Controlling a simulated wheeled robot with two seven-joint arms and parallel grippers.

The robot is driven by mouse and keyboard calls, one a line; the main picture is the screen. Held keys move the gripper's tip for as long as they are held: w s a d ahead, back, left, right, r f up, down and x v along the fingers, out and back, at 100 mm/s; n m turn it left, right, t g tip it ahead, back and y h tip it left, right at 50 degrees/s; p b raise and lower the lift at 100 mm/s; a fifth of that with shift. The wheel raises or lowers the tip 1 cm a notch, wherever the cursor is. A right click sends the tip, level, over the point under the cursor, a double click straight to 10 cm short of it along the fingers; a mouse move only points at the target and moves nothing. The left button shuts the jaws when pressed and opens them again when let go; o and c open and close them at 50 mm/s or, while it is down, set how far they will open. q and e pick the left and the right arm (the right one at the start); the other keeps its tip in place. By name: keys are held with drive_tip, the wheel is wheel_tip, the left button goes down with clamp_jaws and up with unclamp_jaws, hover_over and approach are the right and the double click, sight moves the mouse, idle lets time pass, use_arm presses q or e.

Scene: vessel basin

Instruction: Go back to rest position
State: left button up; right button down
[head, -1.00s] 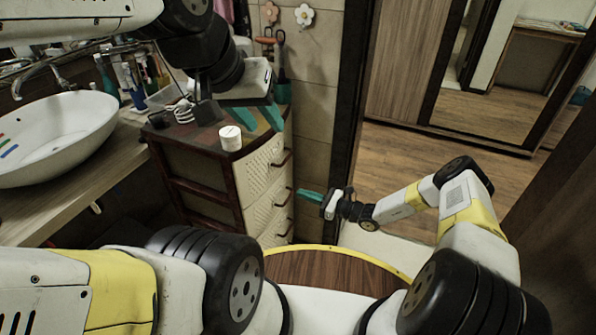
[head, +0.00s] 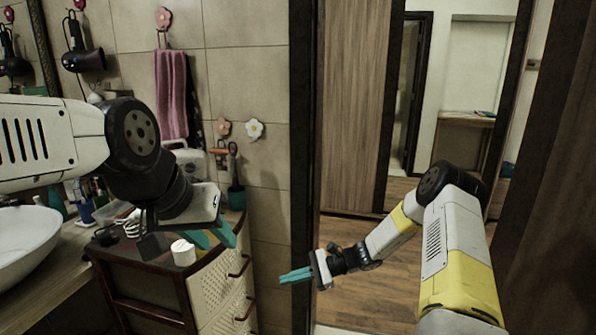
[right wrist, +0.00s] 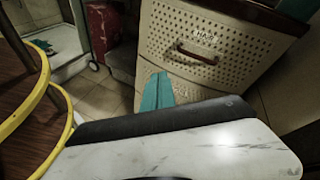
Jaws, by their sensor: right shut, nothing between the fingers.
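My left gripper (head: 212,236) hangs over the top of the drawer cabinet in the head view, its two teal fingers spread apart and nothing seen between them. A white round jar (head: 183,252) stands on the cabinet top just below and to the left of those fingers. My right gripper (head: 296,275) is in front of the dark door frame, to the right of the cabinet, its teal fingers together and empty. In the right wrist view the closed teal fingers (right wrist: 158,92) point toward the cabinet's cream drawer front (right wrist: 215,50).
The drawer cabinet (head: 150,283) stands beside the counter with the white basin (head: 25,240). A pink towel (head: 171,95) hangs on the tiled wall. A sliding wooden door (head: 352,110) is behind my right arm. Wooden floor (head: 390,255) is open beyond it.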

drive_tip(key=s+d+r+n+h, duration=0.2)
drive_tip(key=r+n, duration=0.1)
drive_tip(key=r, duration=0.4)
drive_tip(key=s+d+r+n+h, duration=0.2)
drive_tip(key=s+r+n+h, duration=0.1)
drive_tip(key=r, duration=0.3)
drive_tip(key=s+d+r+n+t+h, duration=0.3)
drive_tip(key=s+d+r, duration=0.3)
drive_tip(key=s+r, duration=0.4)
drive_tip(key=s+d+r+n+t+h, duration=0.4)
drive_tip(key=s+d+r, duration=0.3)
drive_tip(key=s+r, duration=0.3)
drive_tip(key=shift+s, duration=0.5)
